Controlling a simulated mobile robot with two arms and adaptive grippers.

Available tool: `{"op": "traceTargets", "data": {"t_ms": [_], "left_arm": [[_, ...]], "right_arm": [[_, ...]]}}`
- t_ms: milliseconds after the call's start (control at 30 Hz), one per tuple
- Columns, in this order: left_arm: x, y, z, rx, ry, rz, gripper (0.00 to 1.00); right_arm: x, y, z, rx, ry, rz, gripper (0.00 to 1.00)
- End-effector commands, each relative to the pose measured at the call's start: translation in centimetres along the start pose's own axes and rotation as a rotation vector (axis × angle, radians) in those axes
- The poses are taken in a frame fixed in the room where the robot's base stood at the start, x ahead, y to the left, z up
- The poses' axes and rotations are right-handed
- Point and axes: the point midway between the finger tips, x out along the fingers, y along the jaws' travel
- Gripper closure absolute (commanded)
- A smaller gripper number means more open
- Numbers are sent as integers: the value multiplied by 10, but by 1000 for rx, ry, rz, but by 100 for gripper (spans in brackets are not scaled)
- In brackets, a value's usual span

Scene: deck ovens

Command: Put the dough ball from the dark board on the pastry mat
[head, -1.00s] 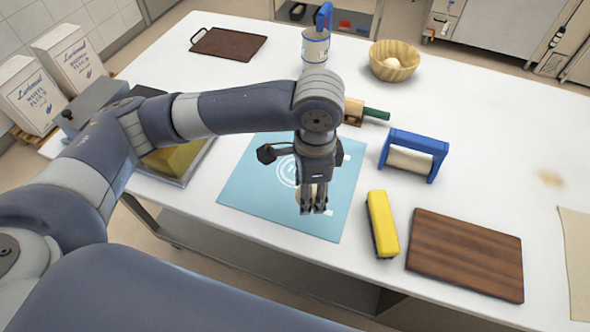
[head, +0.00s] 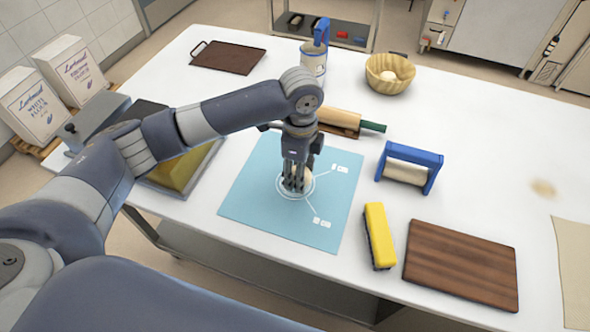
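A pale dough ball (head: 307,174) shows between and behind the fingers of my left gripper (head: 293,186). The gripper points down over the white ring printed on the blue pastry mat (head: 254,208). Its fingers look closed on the ball and hide part of it. I cannot tell whether the ball touches the mat. The dark wooden board (head: 462,264) lies bare at the right front. My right gripper is not in view.
A yellow-handled scraper or brush (head: 380,235) and a blue-framed roller (head: 409,167) lie right of the mat. A rolling pin (head: 345,120) lies behind it. A basket (head: 390,76), a canister (head: 313,58) and a brown tray (head: 228,57) stand farther back. A yellow block (head: 180,169) is at left.

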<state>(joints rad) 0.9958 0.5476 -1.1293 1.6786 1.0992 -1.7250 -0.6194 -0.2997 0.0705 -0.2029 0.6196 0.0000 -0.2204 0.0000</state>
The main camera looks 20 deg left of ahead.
Motion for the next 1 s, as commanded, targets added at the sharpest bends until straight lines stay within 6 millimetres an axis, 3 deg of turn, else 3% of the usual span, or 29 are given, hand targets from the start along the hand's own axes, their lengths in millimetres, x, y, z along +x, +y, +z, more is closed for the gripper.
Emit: {"op": "traceTargets", "data": {"t_ms": [233, 500, 867, 900, 967, 1000], "left_arm": [[4, -15, 16, 0, 1, 1, 82], [35, -15, 15, 1, 1, 1, 82], [40, -15, 15, 1, 1, 0, 82], [40, -15, 15, 1, 1, 0, 47], [40, -15, 15, 1, 0, 0, 34], [40, -15, 15, 1, 0, 0, 34]], "right_arm": [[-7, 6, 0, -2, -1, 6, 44], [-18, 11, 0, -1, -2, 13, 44], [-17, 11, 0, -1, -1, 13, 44], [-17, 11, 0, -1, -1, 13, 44], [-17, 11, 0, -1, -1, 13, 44], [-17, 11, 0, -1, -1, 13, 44]]}}
